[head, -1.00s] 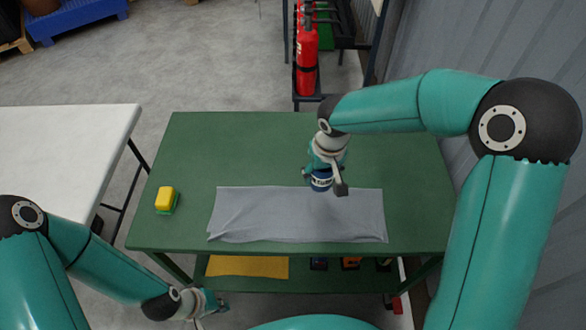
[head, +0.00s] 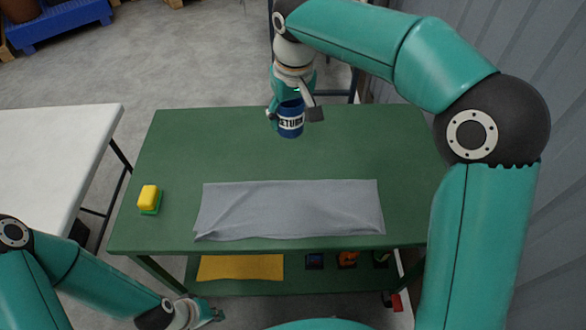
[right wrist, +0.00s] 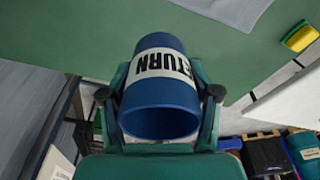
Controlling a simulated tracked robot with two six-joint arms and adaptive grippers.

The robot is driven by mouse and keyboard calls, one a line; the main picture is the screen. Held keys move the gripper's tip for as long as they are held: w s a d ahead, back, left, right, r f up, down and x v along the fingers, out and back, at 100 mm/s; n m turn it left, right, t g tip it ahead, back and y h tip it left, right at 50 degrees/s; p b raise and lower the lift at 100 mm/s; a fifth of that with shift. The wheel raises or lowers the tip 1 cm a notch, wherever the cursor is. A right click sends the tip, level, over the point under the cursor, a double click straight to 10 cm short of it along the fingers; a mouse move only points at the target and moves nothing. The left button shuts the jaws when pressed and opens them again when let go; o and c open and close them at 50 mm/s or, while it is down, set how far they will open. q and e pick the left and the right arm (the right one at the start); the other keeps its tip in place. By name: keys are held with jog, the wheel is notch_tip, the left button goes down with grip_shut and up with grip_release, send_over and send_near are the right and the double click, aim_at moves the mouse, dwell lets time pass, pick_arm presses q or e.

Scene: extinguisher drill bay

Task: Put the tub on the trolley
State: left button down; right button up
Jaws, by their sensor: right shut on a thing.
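The tub (head: 290,122) is a blue cylinder with a white band lettered RETURN. My right gripper (head: 292,112) is shut on it and holds it above the far part of the green two-level table (head: 190,145). In the right wrist view the tub (right wrist: 161,110) sits between the two fingers, its blue rim facing the camera. My left gripper (head: 212,315) is at the bottom edge, low in front of the table and away from the tub; its fingers are too small to read. No other trolley is clearly in view, and I cannot tell whether the green table is it.
A grey cloth (head: 290,208) lies on the green table, with a yellow and green sponge (head: 149,198) at its left. A yellow cloth (head: 240,267) and small items lie on the lower shelf. A white table (head: 60,150) stands left. A corrugated wall is at right.

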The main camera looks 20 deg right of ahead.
jog(key=b, duration=0.1)
send_over(290, 180)
notch_tip(290, 180, down, 14)
jog(key=shift+f, duration=0.1)
notch_tip(290, 180, down, 5)
jog(key=shift+s, duration=0.15)
jog(key=shift+f, duration=0.1)
jog(key=shift+s+f+b, duration=0.25)
jog(key=shift+f+b, duration=0.45)
jog(key=shift+b, duration=0.25)
jog(key=o, duration=1.4)
jog(key=shift+w+f, duration=0.15)
jog(key=shift+w, duration=0.05)
jog(key=shift+c, duration=0.2)
jog(key=shift+w, duration=0.1)
